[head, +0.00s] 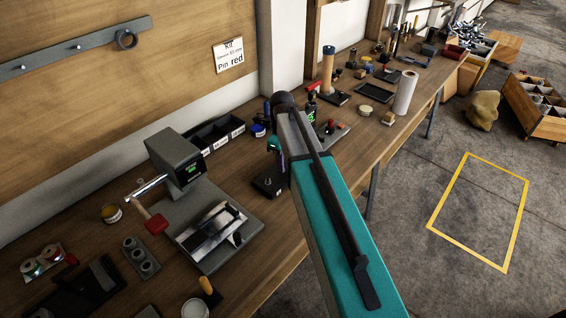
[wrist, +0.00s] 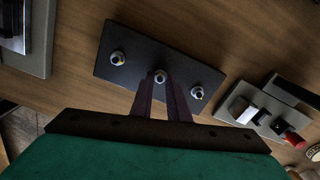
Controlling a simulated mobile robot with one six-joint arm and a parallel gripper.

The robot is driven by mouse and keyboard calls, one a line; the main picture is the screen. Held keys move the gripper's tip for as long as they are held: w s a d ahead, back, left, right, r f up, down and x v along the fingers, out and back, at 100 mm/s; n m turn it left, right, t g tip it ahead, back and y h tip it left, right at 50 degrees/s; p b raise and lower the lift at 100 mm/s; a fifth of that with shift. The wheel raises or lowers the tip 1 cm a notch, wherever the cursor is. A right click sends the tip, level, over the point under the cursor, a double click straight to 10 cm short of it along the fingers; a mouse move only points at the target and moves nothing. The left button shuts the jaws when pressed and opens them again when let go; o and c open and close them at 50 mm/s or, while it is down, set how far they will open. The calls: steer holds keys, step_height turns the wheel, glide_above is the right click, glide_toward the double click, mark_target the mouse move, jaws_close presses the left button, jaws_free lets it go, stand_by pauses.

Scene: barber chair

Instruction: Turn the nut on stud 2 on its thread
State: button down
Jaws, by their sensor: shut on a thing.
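In the wrist view a dark rectangular plate (wrist: 185,66) lies on the wooden bench and carries a row of three short studs with pale metal nuts. The left nut (wrist: 117,58) and the right nut (wrist: 197,93) stand free of my fingers. My gripper (wrist: 160,83) is shut on the middle nut (wrist: 160,75), with its two dark fingers reaching from below. The fingers partly hide that nut and stud. No stud numbers are legible. In the head view the plate (head: 266,189) shows beside my teal arm, which hides part of it.
In the wrist view a grey tray (wrist: 247,118) with small blocks lies right of the plate, and a light-edged fixture (wrist: 32,52) stands at upper left. In the head view a grey press-like device (head: 176,158) stands left of the plate. Bare bench lies between.

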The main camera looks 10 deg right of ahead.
steer(key=shift+w+a+r, duration=0.1)
steer(key=shift+w, duration=0.1)
steer(key=c, duration=1.7)
jaws_free()
steer(key=shift+s, duration=0.1)
steer(key=shift+r+b, duration=1.4)
steer(key=shift+r, duration=5.45)
